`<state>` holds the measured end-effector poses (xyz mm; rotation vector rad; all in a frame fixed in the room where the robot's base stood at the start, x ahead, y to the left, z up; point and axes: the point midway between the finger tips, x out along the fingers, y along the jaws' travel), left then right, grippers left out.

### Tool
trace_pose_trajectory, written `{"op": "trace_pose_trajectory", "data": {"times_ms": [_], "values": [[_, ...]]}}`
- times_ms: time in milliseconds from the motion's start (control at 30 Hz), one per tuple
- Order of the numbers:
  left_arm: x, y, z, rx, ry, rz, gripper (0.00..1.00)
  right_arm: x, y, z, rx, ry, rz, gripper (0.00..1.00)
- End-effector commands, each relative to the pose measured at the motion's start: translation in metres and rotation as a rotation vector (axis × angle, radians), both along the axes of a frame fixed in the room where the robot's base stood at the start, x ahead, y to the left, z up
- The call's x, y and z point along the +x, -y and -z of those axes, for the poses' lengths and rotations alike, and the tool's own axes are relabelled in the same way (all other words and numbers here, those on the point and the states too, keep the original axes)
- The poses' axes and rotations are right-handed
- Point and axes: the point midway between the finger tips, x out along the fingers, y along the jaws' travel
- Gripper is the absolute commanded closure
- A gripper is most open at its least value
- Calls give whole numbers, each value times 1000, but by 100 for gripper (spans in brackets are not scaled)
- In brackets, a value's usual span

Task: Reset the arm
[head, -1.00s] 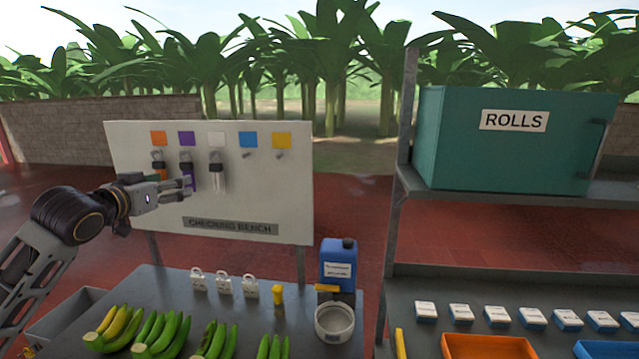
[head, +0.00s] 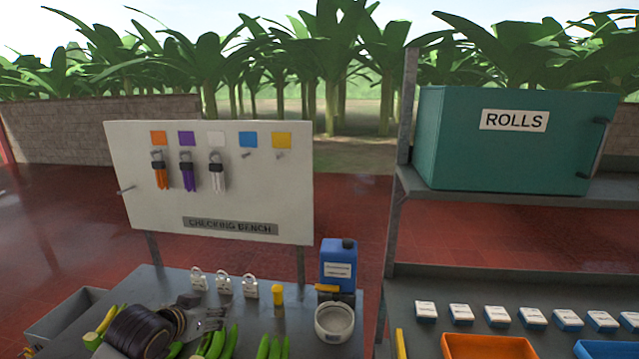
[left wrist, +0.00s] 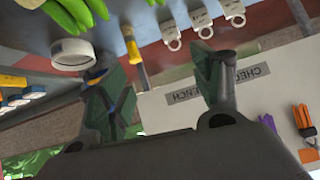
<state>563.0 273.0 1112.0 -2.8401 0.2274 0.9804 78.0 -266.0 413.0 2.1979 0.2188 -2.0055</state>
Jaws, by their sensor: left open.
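My left arm hides part of the banana bunches (head: 222,342). My right gripper is in neither view.
A white board (head: 220,205) stands behind the table, with orange (head: 159,175), purple (head: 188,175) and white (head: 218,177) hanging bundles. White tags (head: 223,283), a yellow-topped item (head: 277,296), a blue jug (head: 338,265) and a white bowl (head: 334,322) are on the table.

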Motion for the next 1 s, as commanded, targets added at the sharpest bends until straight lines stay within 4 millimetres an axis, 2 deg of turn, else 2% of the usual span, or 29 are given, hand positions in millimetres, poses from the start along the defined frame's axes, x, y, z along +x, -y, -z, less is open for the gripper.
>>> {"op": "trace_pose_trajectory", "data": {"times_ms": [33, 200, 500, 800, 1000], "values": [[-11, 5, 15, 0, -32, 1, 35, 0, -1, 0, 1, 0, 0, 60], [-44, 17, 54, 15, -124, -2, 35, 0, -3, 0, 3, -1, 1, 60], [-110, 33, 109, 38, -287, -13, 35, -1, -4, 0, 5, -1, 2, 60], [-176, 44, 148, 54, -443, -29, 35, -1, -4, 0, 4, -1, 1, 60], [-203, 47, 159, 59, -508, -37, 35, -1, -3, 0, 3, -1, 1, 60]]}}
